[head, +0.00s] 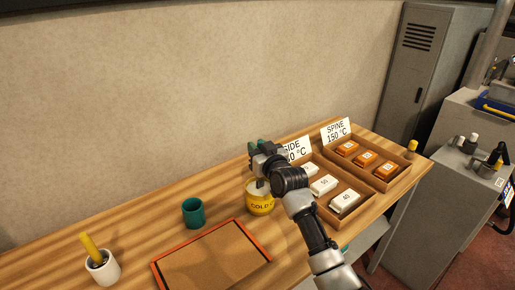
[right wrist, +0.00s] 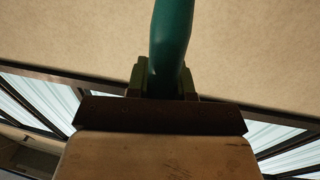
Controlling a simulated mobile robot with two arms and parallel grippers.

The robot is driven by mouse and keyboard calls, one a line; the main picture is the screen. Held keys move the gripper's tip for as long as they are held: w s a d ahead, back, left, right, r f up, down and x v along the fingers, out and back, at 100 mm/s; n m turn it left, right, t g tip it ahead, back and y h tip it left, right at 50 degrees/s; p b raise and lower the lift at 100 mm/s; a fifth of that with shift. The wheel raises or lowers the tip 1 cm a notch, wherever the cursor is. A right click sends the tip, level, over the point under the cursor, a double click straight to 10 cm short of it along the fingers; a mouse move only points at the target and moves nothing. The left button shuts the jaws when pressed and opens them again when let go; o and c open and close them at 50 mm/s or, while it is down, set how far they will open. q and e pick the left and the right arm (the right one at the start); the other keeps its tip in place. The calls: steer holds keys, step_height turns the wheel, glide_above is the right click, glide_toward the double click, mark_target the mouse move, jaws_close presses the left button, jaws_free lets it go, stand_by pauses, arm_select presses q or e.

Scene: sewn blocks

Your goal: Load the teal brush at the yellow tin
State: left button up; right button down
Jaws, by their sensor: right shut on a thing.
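The yellow tin (head: 260,204) stands on the wooden bench, its label partly readable and its top partly covered by my right arm. My right gripper (head: 262,162) is above the tin, shut on the teal brush (right wrist: 170,40). In the right wrist view the brush shows a teal handle, a dark band and a broad pale head. In the head view only a bit of teal shows at the gripper, and a dark part reaches down to the tin's mouth. I cannot tell whether the brush head is inside the tin. My left gripper is not in view.
A teal cup (head: 193,212) stands left of the tin. A board with an orange-red edge (head: 212,262) lies in front. A white cup (head: 103,268) with a yellow-handled tool stands far left.

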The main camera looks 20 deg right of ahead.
steer(key=shift+f+b, duration=0.35)
steer(key=shift+f, duration=0.25)
stand_by(0.9)
steer(key=shift+r, duration=0.15)
step_height(320, 180, up, 7)
steer(key=p, duration=0.6)
stand_by(0.4)
